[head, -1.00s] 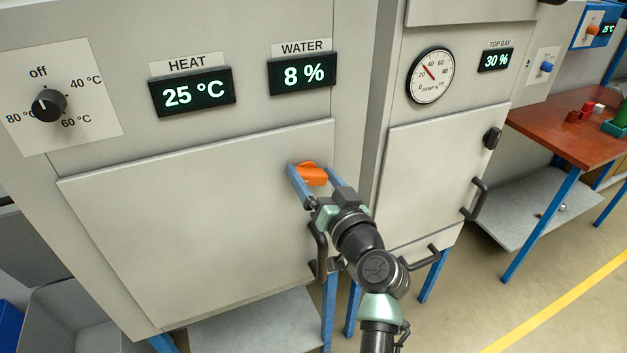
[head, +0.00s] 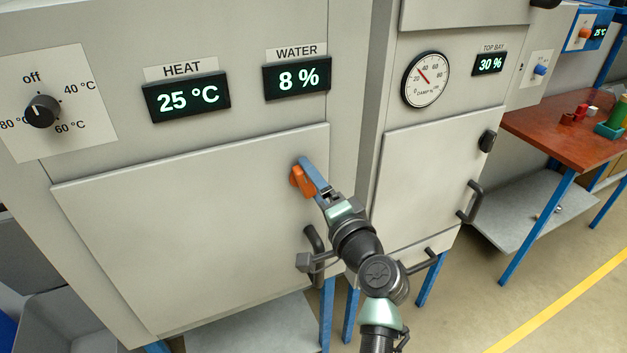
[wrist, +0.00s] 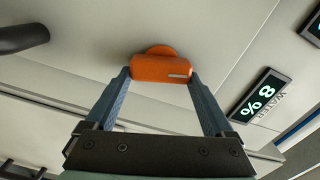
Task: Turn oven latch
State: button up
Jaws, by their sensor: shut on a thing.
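The oven latch (head: 303,182) is an orange knob at the right edge of the oven's closed grey door (head: 190,230). In the head view it now stands steeply, close to upright. My gripper (head: 306,174) has its blue fingers on the latch. In the wrist view the orange latch (wrist: 162,68) sits between the two fingertips (wrist: 161,76), one at each end. A pale slot mark shows near one end of it. The black door handle (head: 314,242) is below the latch, partly hidden by my arm.
A black dial (head: 42,111) points near "off" at the left. Displays read HEAT 25 °C (head: 186,97) and WATER 8 % (head: 297,78). A second cabinet with a gauge (head: 425,79) and black handle (head: 471,202) stands close on the right. A red-topped bench (head: 560,130) is beyond it.

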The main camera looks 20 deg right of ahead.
jog(key=shift+f+m+p, duration=0.15)
jog(key=shift+m+p, duration=0.2)
jog(key=shift+m, duration=1.15)
jog(key=o, duration=1.1)
jog(key=s+b, duration=0.1)
jog(key=s, duration=0.7)
jog(key=s+b, duration=0.1)
jog(key=s, duration=0.4)
jog(key=shift+d+b, duration=0.25)
jog(key=shift+b, duration=0.05)
